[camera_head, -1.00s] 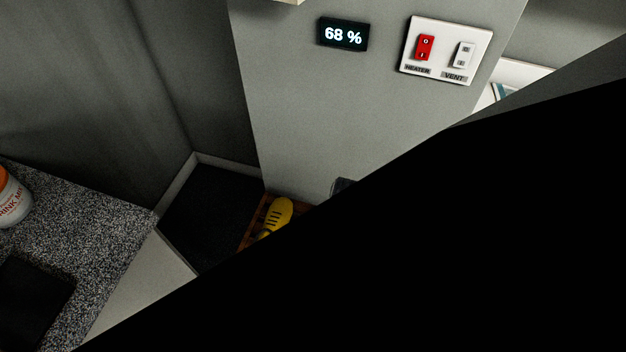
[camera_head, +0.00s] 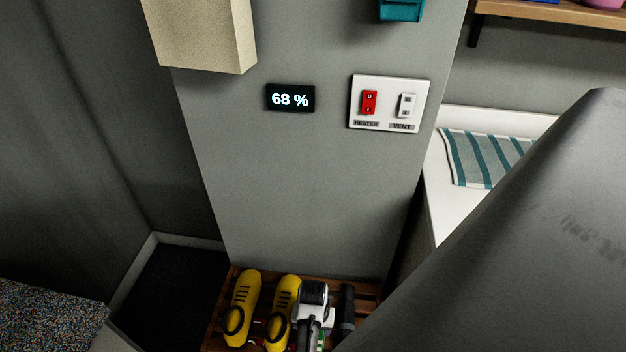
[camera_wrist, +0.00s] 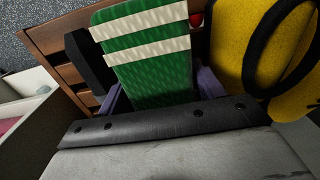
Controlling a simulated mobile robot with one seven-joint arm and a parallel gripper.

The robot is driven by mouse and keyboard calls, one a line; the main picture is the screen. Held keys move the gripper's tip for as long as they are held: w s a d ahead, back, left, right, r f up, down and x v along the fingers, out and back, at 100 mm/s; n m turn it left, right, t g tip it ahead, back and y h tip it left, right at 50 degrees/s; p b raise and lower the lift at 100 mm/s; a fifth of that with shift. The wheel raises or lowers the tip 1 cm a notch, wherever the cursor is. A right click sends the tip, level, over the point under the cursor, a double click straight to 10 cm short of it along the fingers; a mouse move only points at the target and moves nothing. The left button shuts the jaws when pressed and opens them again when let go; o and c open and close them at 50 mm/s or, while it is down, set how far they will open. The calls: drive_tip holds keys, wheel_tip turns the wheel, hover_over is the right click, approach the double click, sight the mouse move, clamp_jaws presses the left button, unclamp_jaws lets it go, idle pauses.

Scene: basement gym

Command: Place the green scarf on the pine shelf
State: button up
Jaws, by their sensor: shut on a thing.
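The green scarf (camera_wrist: 150,73), with cream stripes, is in the wrist view between the purple-grey fingers of my gripper (camera_wrist: 160,97), which is shut on it. The scarf is over a brown slatted wooden rack, and I cannot tell whether it still touches the slats. In the head view my wrist hides most or all of the scarf. A light wooden shelf (camera_head: 552,13), seemingly the pine shelf, is on the wall at the top right. Only its front part shows, with a blue thing and a pink thing on it. My gripper is well below it.
Yellow shoes (camera_head: 243,305) stand on the slatted rack (camera_head: 222,327), close beside my gripper. A dark upright thing (camera_head: 347,303) is on its other side. A beige box (camera_head: 205,35) and a teal holder (camera_head: 401,9) jut from the wall. A striped towel (camera_head: 480,157) lies on a white surface.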

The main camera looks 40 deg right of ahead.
drive_tip(key=shift+f, duration=1.85)
drive_tip(key=shift+f, duration=0.2)
drive_tip(key=o, duration=1.1)
drive_tip(key=shift+c, duration=0.2)
drive_tip(key=shift+r, duration=0.15)
